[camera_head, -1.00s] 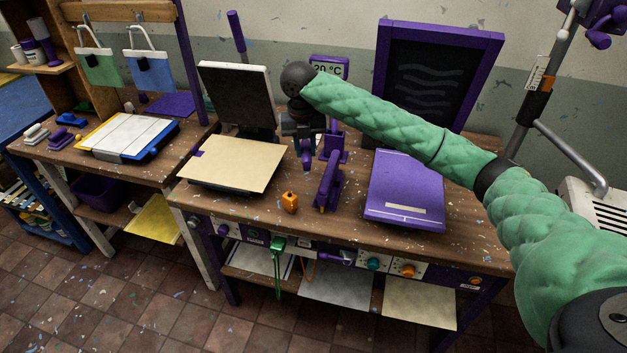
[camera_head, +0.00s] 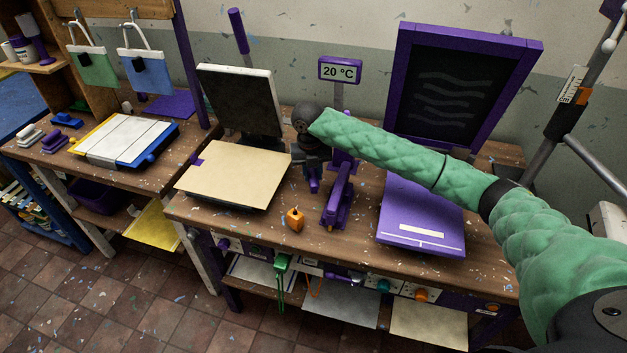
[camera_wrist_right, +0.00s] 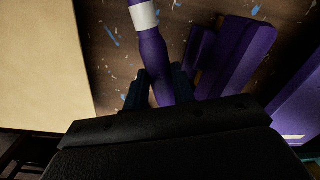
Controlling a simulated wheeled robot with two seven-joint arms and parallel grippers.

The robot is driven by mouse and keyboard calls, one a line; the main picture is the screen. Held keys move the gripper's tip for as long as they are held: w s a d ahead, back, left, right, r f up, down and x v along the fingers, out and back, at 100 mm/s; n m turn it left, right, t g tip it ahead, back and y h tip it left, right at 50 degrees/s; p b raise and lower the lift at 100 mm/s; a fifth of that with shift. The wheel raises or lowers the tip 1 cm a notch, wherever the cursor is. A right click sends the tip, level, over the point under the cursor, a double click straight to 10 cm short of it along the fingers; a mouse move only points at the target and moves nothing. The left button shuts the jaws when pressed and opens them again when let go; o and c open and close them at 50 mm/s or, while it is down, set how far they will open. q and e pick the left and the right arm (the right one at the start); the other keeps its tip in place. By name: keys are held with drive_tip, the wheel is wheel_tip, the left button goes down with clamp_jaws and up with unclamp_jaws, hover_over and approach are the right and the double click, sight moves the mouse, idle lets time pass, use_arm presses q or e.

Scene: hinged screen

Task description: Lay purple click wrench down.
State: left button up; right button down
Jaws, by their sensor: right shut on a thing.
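My right gripper (camera_head: 313,172) is low over the workbench (camera_head: 245,223), between the cream sheet and a purple upright tool. It is shut on the purple click wrench (camera_wrist_right: 155,55). In the right wrist view the wrench's purple shaft, with a white band, runs up from between the dark fingers (camera_wrist_right: 160,88). In the head view only a short purple part of the wrench (camera_head: 314,186) shows below the gripper; the rest is hidden. I cannot tell whether the wrench touches the bench top. My left gripper is not in view.
A cream sheet (camera_head: 235,172) on a hinged press lies left of the gripper. A purple upright tool (camera_head: 338,205) stands close on the right, with a purple hinged screen base (camera_head: 420,215) beyond it. A temperature display (camera_head: 340,71) is behind.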

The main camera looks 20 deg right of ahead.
drive_tip(key=shift+w+f, duration=0.1)
drive_tip(key=shift+f, duration=0.2)
wheel_tip(320, 180, down, 2)
drive_tip(key=shift+f+p, duration=0.2)
drive_tip(key=shift+p, duration=0.45)
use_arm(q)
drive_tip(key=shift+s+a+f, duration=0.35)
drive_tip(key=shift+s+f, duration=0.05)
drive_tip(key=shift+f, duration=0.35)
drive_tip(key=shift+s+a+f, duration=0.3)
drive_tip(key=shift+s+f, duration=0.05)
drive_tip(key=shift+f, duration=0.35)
use_arm(e)
drive_tip(key=shift+f, duration=0.65)
drive_tip(key=c, duration=1.2)
unclamp_jaws()
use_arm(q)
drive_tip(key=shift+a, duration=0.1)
use_arm(e)
drive_tip(key=shift+o, duration=0.2)
